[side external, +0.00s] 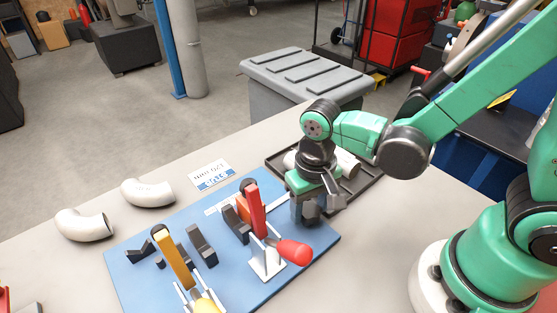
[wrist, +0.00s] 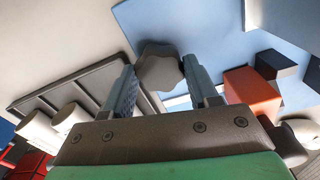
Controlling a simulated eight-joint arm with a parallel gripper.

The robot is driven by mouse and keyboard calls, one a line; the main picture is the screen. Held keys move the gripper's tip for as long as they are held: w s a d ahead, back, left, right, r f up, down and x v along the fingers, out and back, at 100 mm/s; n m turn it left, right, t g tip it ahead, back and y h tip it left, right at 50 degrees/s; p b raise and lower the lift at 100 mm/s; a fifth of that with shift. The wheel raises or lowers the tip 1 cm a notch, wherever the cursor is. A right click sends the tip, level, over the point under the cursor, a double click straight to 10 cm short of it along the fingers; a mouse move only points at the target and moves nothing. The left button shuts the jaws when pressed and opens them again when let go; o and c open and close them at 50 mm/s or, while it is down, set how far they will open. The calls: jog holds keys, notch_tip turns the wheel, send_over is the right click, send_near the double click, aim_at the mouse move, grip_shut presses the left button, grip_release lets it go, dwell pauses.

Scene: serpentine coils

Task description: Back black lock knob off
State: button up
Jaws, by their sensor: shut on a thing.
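The black lock knob (wrist: 159,68) shows as a dark grey lobed knob between my fingertips in the wrist view. My gripper (wrist: 160,78) is shut on it, one finger on each side. In the side view my gripper (side external: 307,207) points down at the right edge of the blue plate (side external: 222,277), with the dark knob (side external: 311,211) low between its fingers. The fingers partly cover the knob there. What lies beneath the knob is hidden, so I cannot tell how far its thread is engaged.
A red-handled clamp (side external: 256,208) and an orange block (wrist: 253,92) stand close beside my gripper. A yellow-handled clamp (side external: 174,257) and black blocks (side external: 200,243) are further left. A dark tray (side external: 368,184) with pale pipes lies behind. Two pipe elbows (side external: 148,193) rest at left.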

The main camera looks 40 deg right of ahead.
aim_at(310, 209)
jog(key=n, duration=0.5)
jog(key=shift+n, duration=2.4)
grip_shut()
jog(key=o, duration=1.3)
grip_release()
jog(key=shift+r, duration=2.8)
